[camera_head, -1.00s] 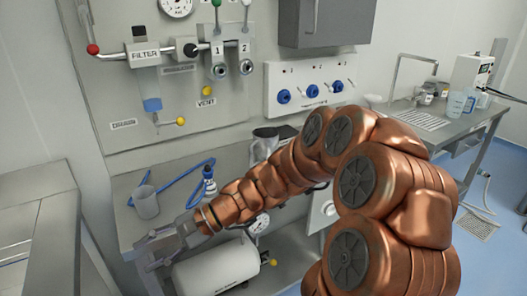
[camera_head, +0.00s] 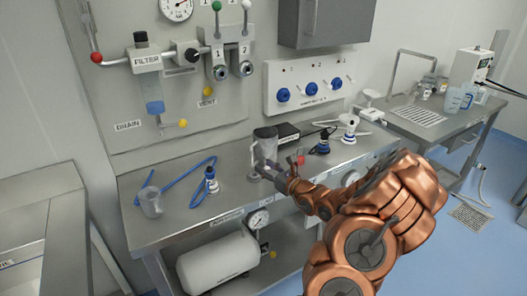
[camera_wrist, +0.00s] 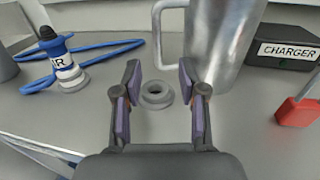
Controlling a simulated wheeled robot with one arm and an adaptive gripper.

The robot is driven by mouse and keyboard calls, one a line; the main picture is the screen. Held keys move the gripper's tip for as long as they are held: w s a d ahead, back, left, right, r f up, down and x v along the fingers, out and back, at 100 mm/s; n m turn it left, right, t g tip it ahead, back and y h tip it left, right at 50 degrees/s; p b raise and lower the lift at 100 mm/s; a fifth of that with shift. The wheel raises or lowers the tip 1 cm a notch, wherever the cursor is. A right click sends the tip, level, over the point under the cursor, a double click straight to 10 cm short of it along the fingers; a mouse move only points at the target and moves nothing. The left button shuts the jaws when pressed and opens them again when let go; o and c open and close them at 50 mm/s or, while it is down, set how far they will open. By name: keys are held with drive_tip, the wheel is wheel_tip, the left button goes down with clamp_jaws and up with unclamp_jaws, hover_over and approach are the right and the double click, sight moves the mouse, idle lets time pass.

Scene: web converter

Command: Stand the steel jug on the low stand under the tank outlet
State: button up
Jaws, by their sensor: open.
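The steel jug (camera_head: 265,143) stands upright on the steel bench (camera_head: 235,198), left of a black charger box. In the wrist view the jug (camera_wrist: 223,35) is large and close, with its handle (camera_wrist: 158,25) on the left side and its top out of frame. My gripper (camera_head: 268,172) is at the front of the jug, low over the bench. In the wrist view my open gripper (camera_wrist: 160,80) has empty space between its fingers, short of the handle. A white tank (camera_head: 217,262) lies on the shelf below the bench. I cannot make out the low stand.
A small grey ring (camera_wrist: 157,94) lies on the bench between the fingers. The charger box (camera_wrist: 284,45) and a red padlock (camera_wrist: 297,110) are on the right. A nozzle (camera_head: 210,182) with blue hose and a grey cup (camera_head: 150,203) are on the left.

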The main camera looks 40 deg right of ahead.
sight(251, 166)
drive_tip(key=shift+w+a+p, duration=0.2)
drive_tip(key=shift+w+p, duration=0.35)
drive_tip(key=shift+w, duration=0.55)
drive_tip(key=shift+w+a+p, duration=0.15)
drive_tip(key=shift+w+p, duration=0.45)
drive_tip(key=shift+w, duration=0.55)
drive_tip(key=shift+w+a+p, duration=0.2)
drive_tip(key=shift+w+p, duration=0.35)
drive_tip(key=shift+w, duration=0.95)
drive_tip(key=shift+c, duration=0.2)
clamp_jaws()
